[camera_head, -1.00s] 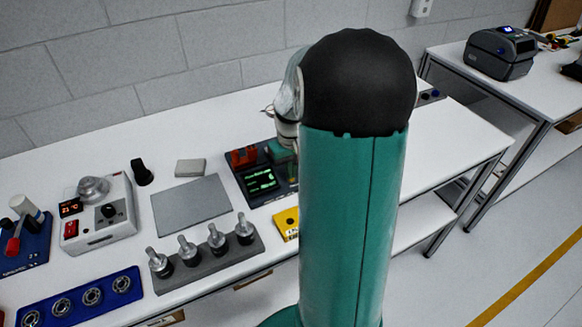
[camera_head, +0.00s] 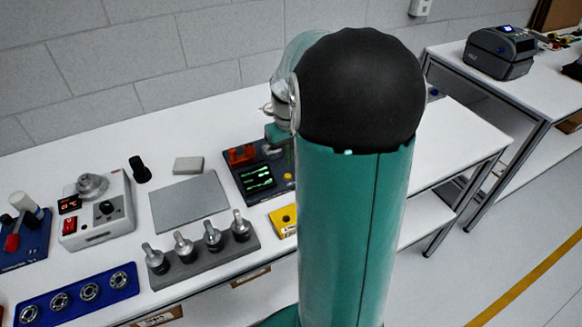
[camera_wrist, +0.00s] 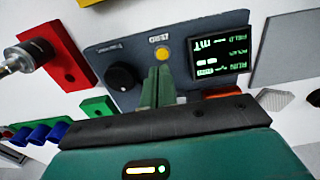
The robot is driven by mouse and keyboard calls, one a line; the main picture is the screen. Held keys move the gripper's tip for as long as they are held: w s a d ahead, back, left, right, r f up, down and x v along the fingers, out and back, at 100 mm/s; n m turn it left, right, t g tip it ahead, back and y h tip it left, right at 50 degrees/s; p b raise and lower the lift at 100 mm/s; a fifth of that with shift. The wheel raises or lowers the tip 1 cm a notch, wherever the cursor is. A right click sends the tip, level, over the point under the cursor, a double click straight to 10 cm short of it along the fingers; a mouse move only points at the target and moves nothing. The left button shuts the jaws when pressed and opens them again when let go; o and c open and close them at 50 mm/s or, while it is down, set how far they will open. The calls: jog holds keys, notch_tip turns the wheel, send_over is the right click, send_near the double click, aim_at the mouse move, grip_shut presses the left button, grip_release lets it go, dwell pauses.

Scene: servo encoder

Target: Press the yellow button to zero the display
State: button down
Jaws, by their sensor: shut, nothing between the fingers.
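The dark blue instrument panel (camera_wrist: 110,50) lies on the bench and carries a yellow button (camera_wrist: 162,55), a black knob (camera_wrist: 123,76) and a lit display (camera_wrist: 221,57) with green text. In the wrist view my gripper (camera_wrist: 158,70) has its green fingers together and empty, with the tips just below the button in the picture. I cannot tell whether they touch the panel. In the head view the panel (camera_head: 238,180), the display (camera_head: 257,177) and the button (camera_head: 288,177) show left of my arm, which hides the fingertips.
A yellow block (camera_head: 276,222) sits in front of the panel. A grey holder with several metal-topped pieces (camera_head: 205,262), a grey plate (camera_head: 188,203) and a white stirrer-like device (camera_head: 98,220) stand to the left. A red block (camera_wrist: 62,62) is beside the panel in the wrist view.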

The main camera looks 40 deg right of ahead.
notch_tip(320, 180, up, 8)
jog(key=shift+w, duration=0.25)
jog(key=shift+r, duration=0.1)
dwell(0.6)
jog(key=s+a+r+n+t, duration=0.1)
jog(key=s+a+r, duration=0.1)
jog(key=a, duration=0.5)
jog(key=s+a+r+t, duration=0.1)
jog(key=a+r, duration=0.2)
jog(key=a, duration=0.4)
jog(key=s+a+f+n+t, duration=0.1)
jog(key=s+a+n+t, duration=0.1)
jog(key=s+a, duration=0.7)
jog(key=a+t, duration=0.1)
jog(key=a, duration=0.2)
jog(key=shift+s+a+f, duration=0.15)
jog(key=shift+a, duration=0.15)
